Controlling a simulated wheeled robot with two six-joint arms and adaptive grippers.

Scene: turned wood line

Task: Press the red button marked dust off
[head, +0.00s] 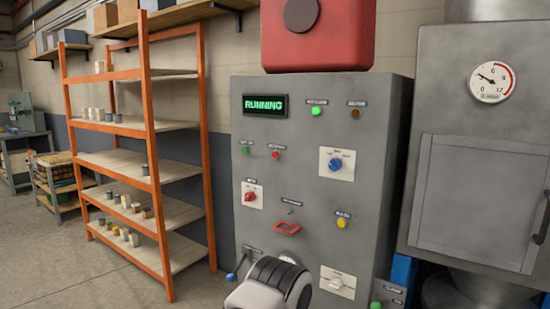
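A grey control cabinet (305,180) fills the middle of the head view. On its upper left a small round red button (276,155) sits under a label too small to read. A green button (246,149) is just left of it. I cannot read which red control is marked dust off. Part of my arm, white with a black ribbed joint, rises at the bottom centre in front of the cabinet. No gripper fingers show.
The panel display (265,105) reads RUNNING, and a green lamp (316,111) is lit. A blue knob (335,163), a yellow button (341,223) and a white knob (337,283) are also there. An orange shelf rack (149,150) stands left; a grey unit with a gauge (492,82) stands right.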

